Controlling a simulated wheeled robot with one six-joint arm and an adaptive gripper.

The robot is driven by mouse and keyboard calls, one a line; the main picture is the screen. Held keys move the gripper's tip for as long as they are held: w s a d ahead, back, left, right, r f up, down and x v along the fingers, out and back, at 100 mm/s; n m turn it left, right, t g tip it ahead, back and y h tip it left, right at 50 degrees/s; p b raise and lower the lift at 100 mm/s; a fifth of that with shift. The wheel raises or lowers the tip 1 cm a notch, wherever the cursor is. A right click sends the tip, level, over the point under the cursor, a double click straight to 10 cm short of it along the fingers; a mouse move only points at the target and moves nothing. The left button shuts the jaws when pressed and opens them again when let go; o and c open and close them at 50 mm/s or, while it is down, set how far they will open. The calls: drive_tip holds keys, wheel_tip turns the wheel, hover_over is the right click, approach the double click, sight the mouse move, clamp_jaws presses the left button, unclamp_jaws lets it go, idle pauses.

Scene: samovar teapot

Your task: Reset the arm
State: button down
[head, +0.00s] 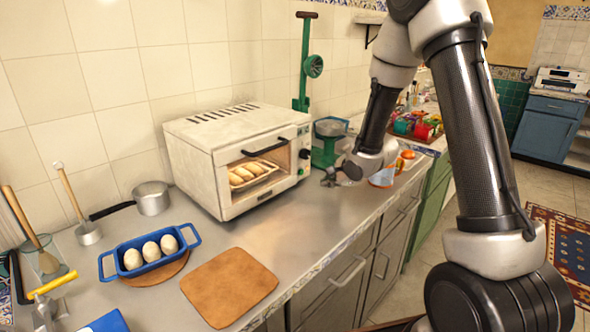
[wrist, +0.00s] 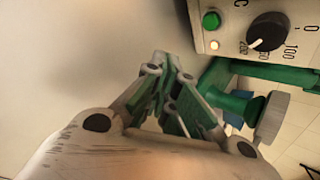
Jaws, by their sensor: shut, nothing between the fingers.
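My arm reaches over the right part of the counter in the head view. My gripper (head: 328,178) is shut and empty, just right of the white toaster oven (head: 232,158) and above the counter. In the wrist view my gripper (wrist: 172,65) has its fingers together with nothing between them. The oven's control panel (wrist: 265,28) shows beyond, with a lit lamp. Several bread pieces (head: 254,171) lie on a tray inside the oven.
A green press (head: 327,145) stands close behind my gripper. An orange and white mug (head: 383,177) is beside my wrist. A blue dish (head: 119,262) with eggs or dough balls, a brown board (head: 229,286) and a saucepan (head: 151,198) are on the left. The counter's middle (head: 277,235) is clear.

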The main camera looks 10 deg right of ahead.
drive_tip(key=s+d+r+n+h, duration=0.2)
drive_tip(key=s+d+r+n, duration=0.25)
drive_tip(key=r, duration=0.35)
drive_tip(key=s+d+r+n+h, duration=0.2)
drive_tip(key=s+d+r+n, duration=0.1)
drive_tip(key=s+d+r, duration=0.3)
drive_tip(key=s+r+n+g, duration=0.1)
drive_tip(key=s+r+n, duration=0.1)
drive_tip(key=s, duration=0.6)
drive_tip(key=s+r+n+g, duration=0.1)
drive_tip(key=s+r+n, duration=0.2)
drive_tip(key=s, duration=0.6)
drive_tip(key=s+r+n+g, duration=0.2)
drive_tip(key=s+n, duration=0.4)
drive_tip(key=s, duration=0.3)
drive_tip(key=shift+s+a+r, duration=0.2)
drive_tip(key=shift+a+r, duration=0.05)
drive_tip(key=shift+a, duration=0.1)
